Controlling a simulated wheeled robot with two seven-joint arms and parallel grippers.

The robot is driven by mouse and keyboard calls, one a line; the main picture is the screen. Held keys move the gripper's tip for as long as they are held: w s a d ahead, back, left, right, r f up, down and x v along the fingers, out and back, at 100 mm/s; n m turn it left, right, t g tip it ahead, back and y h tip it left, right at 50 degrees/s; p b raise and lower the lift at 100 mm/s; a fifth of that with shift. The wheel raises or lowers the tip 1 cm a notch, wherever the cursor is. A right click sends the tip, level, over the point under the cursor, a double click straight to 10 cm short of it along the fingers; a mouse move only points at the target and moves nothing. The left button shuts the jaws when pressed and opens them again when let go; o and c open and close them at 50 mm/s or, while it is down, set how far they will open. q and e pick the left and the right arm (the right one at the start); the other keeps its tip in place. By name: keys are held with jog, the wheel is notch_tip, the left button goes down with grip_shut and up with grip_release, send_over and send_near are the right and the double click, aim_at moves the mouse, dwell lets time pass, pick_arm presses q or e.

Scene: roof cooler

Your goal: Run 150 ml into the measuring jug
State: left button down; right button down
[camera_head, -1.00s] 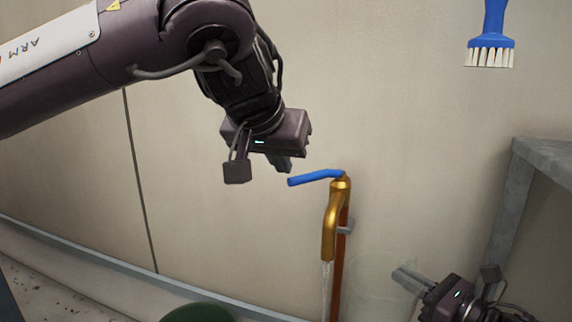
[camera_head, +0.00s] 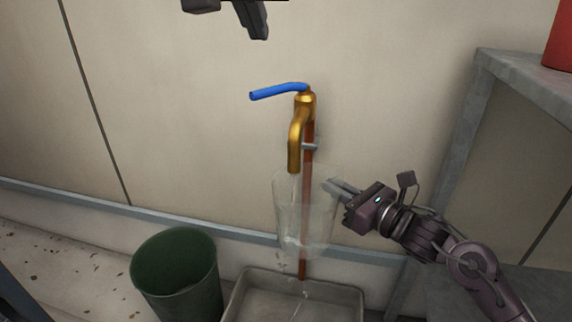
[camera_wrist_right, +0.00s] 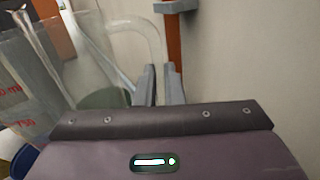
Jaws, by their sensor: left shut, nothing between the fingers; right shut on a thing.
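The clear measuring jug (camera_head: 303,215) hangs upright under the spout of the brass tap (camera_head: 300,125). The tap's blue lever (camera_head: 278,91) points left. A thin, faint water stream runs from the spout into the jug; some water seems to show near its bottom, but I cannot read the level. My right gripper (camera_head: 337,188) is shut on the jug's handle, from the right. In the right wrist view the jug (camera_wrist_right: 28,85) shows red markings, and the gripper (camera_wrist_right: 160,85) closes on the clear handle. My left gripper (camera_head: 254,25) is shut and empty, above the lever, partly cut off.
A grey basin (camera_head: 240,303) stands on the floor below the jug, with a few drops above it. A dark green bucket (camera_head: 178,275) is to its left. A grey stand (camera_head: 470,115) with a red object (camera_head: 560,40) is at right. The wall left of the tap is clear.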

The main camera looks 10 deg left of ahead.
jog(key=a, duration=0.2)
jog(key=shift+s+a, duration=0.3)
dwell(2.9)
jog(key=w+d, duration=0.2)
jog(key=d, duration=0.7)
jog(key=shift+w+d, duration=0.15)
jog(key=shift+d, duration=0.15)
jog(key=shift+r, duration=0.1)
